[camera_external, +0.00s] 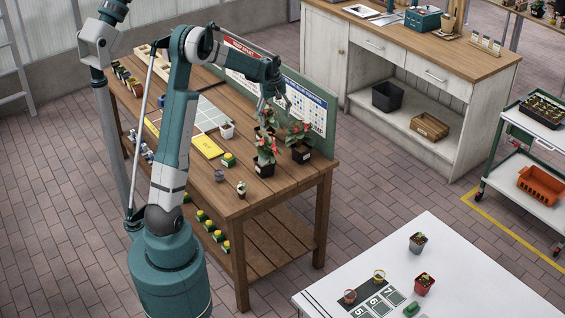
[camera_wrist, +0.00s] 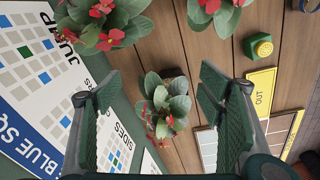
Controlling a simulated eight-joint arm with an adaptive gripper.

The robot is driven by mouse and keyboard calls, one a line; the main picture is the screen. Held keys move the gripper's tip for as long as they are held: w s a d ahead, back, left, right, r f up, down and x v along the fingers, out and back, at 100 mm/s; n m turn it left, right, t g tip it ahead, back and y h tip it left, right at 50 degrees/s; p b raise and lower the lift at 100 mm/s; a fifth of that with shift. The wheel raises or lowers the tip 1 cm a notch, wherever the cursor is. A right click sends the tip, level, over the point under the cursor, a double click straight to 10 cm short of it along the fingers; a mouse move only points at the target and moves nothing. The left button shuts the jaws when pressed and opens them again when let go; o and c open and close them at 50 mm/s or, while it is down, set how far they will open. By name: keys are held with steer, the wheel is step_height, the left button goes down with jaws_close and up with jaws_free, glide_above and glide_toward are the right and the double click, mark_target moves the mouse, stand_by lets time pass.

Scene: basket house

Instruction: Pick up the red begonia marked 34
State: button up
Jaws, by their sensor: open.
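Three red-flowered begonias in dark pots stand at the right end of the wooden table: a front one (camera_external: 265,150), a right one (camera_external: 300,133) and a rear one (camera_external: 269,120). I cannot read the number 34 on any of them. My gripper (camera_external: 276,103) is open and empty above the rear begonia. In the wrist view, one begonia (camera_wrist: 167,103) shows between the spread fingers of my gripper (camera_wrist: 158,92), below them and apart from them. Its pot is mostly hidden by leaves. Two other begonias show at the top left (camera_wrist: 103,18) and the top (camera_wrist: 215,12).
A sign board (camera_external: 303,105) stands along the table's back edge, close to the plants. A white pot (camera_external: 227,131), a yellow OUT mat (camera_external: 207,146) and a green-and-yellow item (camera_external: 229,160) are left of the plants.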

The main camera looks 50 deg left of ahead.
mark_target(265, 132)
steer(key=a+f, duration=0.2)
steer(key=a, duration=0.1)
steer(key=w+a+f+n+p, duration=0.1)
steer(key=a+f, duration=0.1)
steer(key=a, duration=0.1)
steer(key=a+f+n+g+p, duration=0.1)
steer(key=a+f, duration=0.1)
steer(key=a, duration=0.1)
steer(key=shift+w+a+f+h, duration=0.1)
steer(key=shift+w+f+h, duration=0.1)
steer(key=shift+f+h, duration=0.1)
steer(key=shift+a+f+n+p, duration=0.3)
steer(key=shift+f+n, duration=0.05)
steer(key=shift+n, duration=0.05)
steer(key=shift+f, duration=0.15)
steer(key=shift+f, duration=1.15)
steer(key=shift+f, duration=0.15)
steer(key=shift+s+a+f, duration=0.1)
steer(key=shift+f, duration=1.15)
steer(key=shift+s+a+f, duration=0.1)
steer(key=shift+f, duration=1.1)
